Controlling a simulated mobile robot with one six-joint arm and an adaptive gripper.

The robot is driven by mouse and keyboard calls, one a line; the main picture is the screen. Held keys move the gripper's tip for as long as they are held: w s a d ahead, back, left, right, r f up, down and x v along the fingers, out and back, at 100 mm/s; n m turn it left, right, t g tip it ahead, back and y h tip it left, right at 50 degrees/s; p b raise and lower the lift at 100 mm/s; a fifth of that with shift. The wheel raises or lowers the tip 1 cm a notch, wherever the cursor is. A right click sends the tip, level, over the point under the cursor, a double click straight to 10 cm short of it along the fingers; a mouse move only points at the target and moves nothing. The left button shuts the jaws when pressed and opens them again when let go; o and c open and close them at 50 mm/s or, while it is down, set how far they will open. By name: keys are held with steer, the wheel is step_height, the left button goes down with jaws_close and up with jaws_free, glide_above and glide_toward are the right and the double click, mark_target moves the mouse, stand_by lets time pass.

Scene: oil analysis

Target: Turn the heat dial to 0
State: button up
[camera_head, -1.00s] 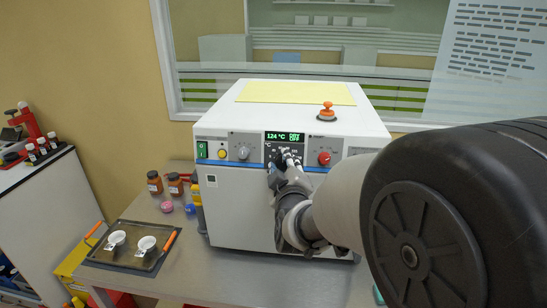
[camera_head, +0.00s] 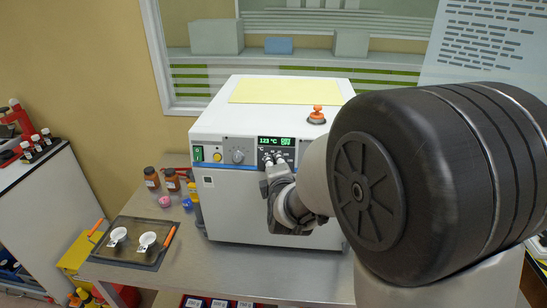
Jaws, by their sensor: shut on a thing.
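The white oven (camera_head: 265,120) stands on a steel bench, its front panel facing me. Its display (camera_head: 276,142) has green digits that appear to read 123 °C. The heat dial sits below the display, mostly hidden by my gripper (camera_head: 271,162). My gripper is at the panel, its fingers shut on the heat dial. The dial's pointer and most of its scale cannot be made out. A grey knob (camera_head: 238,157) and a green switch (camera_head: 199,154) are on the panel to the left.
A tray (camera_head: 128,243) with two white cups (camera_head: 148,241) lies on the bench at left. Brown jars (camera_head: 172,180) and a yellow bottle (camera_head: 195,190) stand beside the oven. An orange-topped knob (camera_head: 316,115) is on the oven's top. My arm blocks the right side.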

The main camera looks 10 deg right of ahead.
steer(key=shift+r+n+g+p, duration=0.15)
steer(key=shift+n+g+p, duration=0.15)
steer(key=shift+n+p, duration=1.45)
steer(key=shift+p, duration=0.3)
steer(key=o, duration=1.1)
steer(key=shift+c, duration=0.2)
steer(key=v, duration=0.7)
steer(key=shift+s+a, duration=0.15)
steer(key=shift+s, duration=0.05)
